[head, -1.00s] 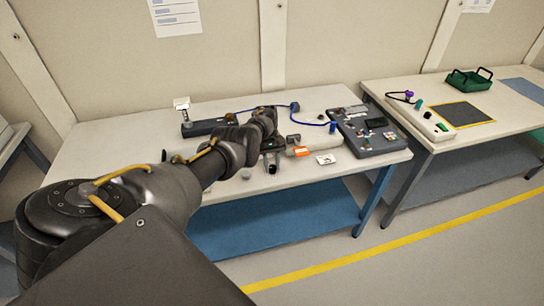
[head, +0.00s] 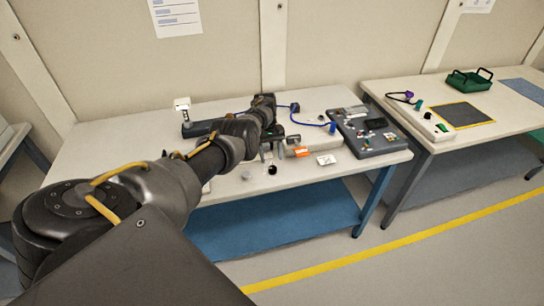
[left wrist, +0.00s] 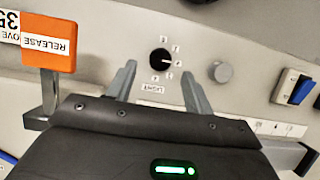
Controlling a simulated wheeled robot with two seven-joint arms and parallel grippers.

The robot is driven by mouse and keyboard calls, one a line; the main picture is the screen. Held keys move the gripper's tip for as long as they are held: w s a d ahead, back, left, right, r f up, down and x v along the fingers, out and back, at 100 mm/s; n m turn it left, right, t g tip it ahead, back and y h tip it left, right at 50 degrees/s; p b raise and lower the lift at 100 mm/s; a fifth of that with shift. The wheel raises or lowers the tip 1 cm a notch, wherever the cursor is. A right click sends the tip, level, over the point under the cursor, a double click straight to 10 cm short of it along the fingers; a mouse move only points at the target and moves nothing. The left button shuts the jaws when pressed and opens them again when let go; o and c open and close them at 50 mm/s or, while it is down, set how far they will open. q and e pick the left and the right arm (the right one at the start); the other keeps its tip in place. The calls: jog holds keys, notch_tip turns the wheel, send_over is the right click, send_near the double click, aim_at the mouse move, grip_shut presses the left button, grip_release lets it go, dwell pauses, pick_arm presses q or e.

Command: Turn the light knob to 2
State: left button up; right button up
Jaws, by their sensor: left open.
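The light knob (left wrist: 159,57) is a round black dial on a pale panel in the left wrist view. Small marks ring it, too small to read, and an upside-down LIGHT label (left wrist: 153,89) is beside it. The knob's pointer setting is hard to tell. My left gripper (left wrist: 159,70) is open, its two fingers apart on either side of the knob in that view. I cannot tell whether they touch it. In the head view my left gripper (head: 273,149) is over the front part of the near table. My right gripper is not in view.
An orange RELEASE tag (left wrist: 48,42) stands close beside the left finger in the wrist view. A grey round knob (left wrist: 220,72) and a blue switch (left wrist: 300,89) are on the other side. A dark device panel (head: 367,131) lies right on the table.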

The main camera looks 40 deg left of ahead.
pick_arm(q)
jog(key=b+v, duration=0.1)
jog(key=v, duration=0.5)
jog(key=shift+r, duration=0.25)
jog(key=shift+a, duration=0.1)
